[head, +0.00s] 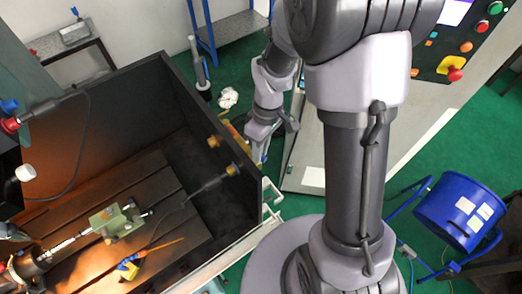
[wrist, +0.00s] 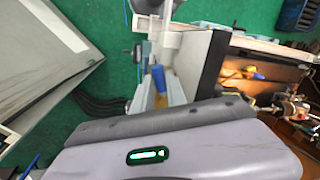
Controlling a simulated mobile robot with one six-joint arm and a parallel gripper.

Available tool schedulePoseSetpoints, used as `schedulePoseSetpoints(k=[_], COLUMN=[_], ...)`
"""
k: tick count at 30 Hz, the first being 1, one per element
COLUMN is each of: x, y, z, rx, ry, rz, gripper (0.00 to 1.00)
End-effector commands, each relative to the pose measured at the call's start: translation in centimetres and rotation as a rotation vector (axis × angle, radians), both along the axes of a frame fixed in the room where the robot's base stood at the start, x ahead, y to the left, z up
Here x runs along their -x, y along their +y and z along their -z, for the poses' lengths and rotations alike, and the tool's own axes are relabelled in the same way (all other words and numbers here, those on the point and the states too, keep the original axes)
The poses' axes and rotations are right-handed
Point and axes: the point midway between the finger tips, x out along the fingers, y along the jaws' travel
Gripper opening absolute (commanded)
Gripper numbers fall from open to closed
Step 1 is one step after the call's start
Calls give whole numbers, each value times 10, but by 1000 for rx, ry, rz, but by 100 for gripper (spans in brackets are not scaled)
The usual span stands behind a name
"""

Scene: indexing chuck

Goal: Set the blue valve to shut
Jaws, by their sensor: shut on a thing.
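In the wrist view, a blue lever-like part (wrist: 158,78), which looks like the blue valve's handle, sits between the fingertips of my gripper (wrist: 159,92). In the head view, my gripper (head: 259,154) reaches down just outside the right wall of the dark machine enclosure, beside a yellow-orange part (head: 236,132). The blue handle is hidden there behind my wrist and fingers. I cannot tell the handle's exact angle.
The dark open enclosure (head: 110,95) holds a green block (head: 116,221) and a chuck with a rod. A control panel (head: 460,45) with coloured buttons stands to the right. A blue drum (head: 458,212) stands at the lower right. Green floor is open behind my gripper.

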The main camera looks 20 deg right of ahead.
Motion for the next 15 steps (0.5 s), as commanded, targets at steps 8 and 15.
schedulePoseSetpoints(k=[8, 15], x=[4, 6], y=[5, 7], z=[1, 0], rx=[0, 1], ry=[-1, -1], rz=[165, 240], gripper=[0, 0])
